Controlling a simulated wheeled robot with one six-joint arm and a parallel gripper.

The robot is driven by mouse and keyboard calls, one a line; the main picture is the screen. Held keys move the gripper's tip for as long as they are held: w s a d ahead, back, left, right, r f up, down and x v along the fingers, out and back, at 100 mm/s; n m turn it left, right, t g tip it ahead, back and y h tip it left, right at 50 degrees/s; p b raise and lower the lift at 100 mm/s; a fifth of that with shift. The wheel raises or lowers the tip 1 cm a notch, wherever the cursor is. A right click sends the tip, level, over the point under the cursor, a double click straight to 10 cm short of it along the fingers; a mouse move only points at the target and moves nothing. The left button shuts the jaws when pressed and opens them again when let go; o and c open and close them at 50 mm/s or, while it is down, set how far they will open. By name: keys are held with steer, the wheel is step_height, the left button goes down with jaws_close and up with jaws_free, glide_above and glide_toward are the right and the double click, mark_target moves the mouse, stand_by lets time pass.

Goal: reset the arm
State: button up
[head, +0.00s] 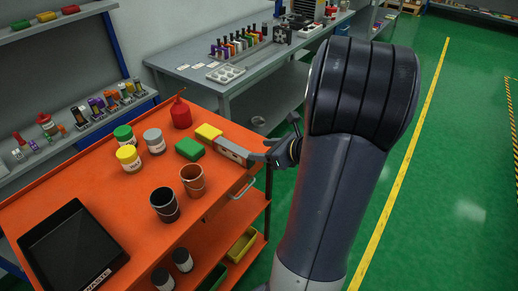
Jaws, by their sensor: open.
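My arm fills the middle right of the head view. My gripper (236,153) is small at the end of the dark wrist, pointing left over the right edge of the orange cart (95,170). It is open and nothing shows held in it. Its tip appears close to a yellow block (208,132) and a green block (189,148); I cannot tell whether it touches either. My forearm hides the floor behind it.
A grey bench (252,70) stands behind. Green floor (455,170) is clear at right.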

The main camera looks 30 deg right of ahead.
mark_target(235, 148)
steer(key=shift+w, duration=0.15)
steer(key=x, duration=1.2)
steer(key=shift+a+f+b, duration=0.1)
steer(key=shift+f+b, duration=0.15)
steer(key=shift+b, duration=0.1)
steer(key=shift+r+p, duration=0.4)
steer(key=shift+r, duration=0.6)
steer(key=shift+f, duration=0.15)
